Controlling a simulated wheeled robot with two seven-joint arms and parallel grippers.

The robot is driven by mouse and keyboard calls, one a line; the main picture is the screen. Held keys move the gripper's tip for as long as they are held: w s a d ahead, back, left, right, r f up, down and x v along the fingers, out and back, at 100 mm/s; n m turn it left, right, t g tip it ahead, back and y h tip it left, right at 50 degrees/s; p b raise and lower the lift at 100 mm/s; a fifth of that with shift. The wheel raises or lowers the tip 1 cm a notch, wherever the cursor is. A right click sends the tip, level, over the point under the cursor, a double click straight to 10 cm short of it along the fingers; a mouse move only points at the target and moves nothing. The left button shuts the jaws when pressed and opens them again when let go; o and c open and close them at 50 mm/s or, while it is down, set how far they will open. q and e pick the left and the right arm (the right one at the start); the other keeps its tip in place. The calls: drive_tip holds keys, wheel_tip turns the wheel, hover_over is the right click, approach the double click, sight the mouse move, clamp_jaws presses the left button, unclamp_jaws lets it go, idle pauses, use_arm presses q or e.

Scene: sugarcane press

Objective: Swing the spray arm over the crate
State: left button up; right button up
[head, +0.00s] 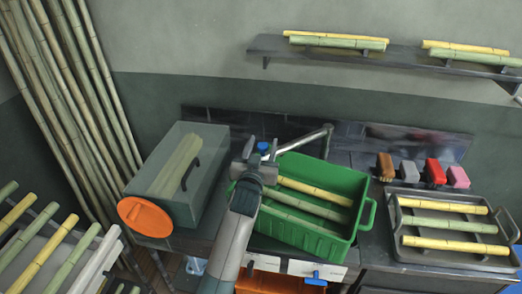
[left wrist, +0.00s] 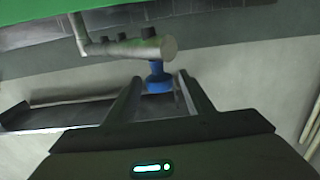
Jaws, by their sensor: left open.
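The spray arm (head: 300,142) is a grey metal tube behind the green crate (head: 362,188), running left from a bend near the crate's back edge. A blue knob (head: 263,146) is at its left end. The crate holds several yellow and green cane pieces. My left gripper (head: 259,160) is open at the crate's back left corner, close to the knob. In the left wrist view, the spray arm (left wrist: 120,47) shows small dark nozzles, and the blue knob (left wrist: 158,80) appears between my open fingertips (left wrist: 160,85); contact cannot be told. My right gripper is out of view.
A grey box with a clear lid (head: 178,170) and orange disc (head: 146,216) stands left of my arm. An orange bin (head: 270,281) is below the counter front.

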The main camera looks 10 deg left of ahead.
use_arm(q)
drive_tip(key=shift+s, duration=0.1)
drive_tip(key=s+b, duration=0.4)
drive_tip(key=s, duration=1.3)
drive_tip(key=shift+s, duration=0.1)
drive_tip(key=shift+c, duration=0.6)
